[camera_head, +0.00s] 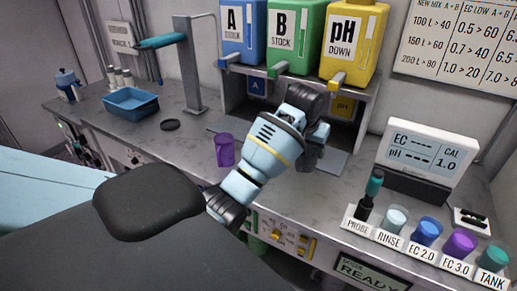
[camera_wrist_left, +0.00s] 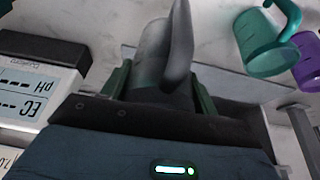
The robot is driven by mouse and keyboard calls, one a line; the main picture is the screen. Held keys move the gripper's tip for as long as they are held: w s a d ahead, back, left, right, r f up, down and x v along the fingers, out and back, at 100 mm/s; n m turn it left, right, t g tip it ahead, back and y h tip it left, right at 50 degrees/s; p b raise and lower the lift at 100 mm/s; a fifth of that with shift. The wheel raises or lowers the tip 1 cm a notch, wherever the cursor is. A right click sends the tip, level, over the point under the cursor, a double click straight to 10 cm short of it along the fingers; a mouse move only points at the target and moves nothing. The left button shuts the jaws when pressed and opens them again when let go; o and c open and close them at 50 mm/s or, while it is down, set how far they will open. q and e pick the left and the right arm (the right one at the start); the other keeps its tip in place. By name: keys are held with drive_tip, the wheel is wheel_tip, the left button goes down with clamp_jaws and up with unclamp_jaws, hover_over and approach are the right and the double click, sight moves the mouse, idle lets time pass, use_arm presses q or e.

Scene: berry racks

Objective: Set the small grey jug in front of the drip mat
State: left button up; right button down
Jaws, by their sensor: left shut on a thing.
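My left gripper (camera_wrist_left: 160,88) is shut on the small grey jug (camera_wrist_left: 165,55), which sits between its green fingers in the left wrist view. In the head view the left gripper (camera_head: 312,140) is over the counter, below the bottle rack; my own wrist hides most of the jug there. A flat grey plate, which looks like the drip mat (camera_head: 333,162), lies partly hidden behind the gripper. Its pale edge (camera_wrist_left: 232,82) shows beyond the jug in the wrist view. I cannot tell whether the jug touches anything below. My right gripper is not in view.
A purple jug (camera_head: 224,150) stands left of my wrist; a teal jug (camera_wrist_left: 268,40) shows beside it in the wrist view. The EC/pH meter (camera_head: 427,158) and a row of cups (camera_head: 427,232) stand to the right. A blue tray (camera_head: 131,104) is far left.

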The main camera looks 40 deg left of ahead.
sight(306, 160)
use_arm(q)
drive_tip(key=f, duration=0.3)
drive_tip(key=shift+s+f, duration=0.2)
drive_tip(key=shift+f, duration=0.15)
drive_tip(key=shift+w+f, duration=0.15)
drive_tip(key=shift+f, duration=2.85)
drive_tip(key=shift+f, duration=0.15)
drive_tip(key=o, duration=1.2)
drive_tip(key=v, duration=1.2)
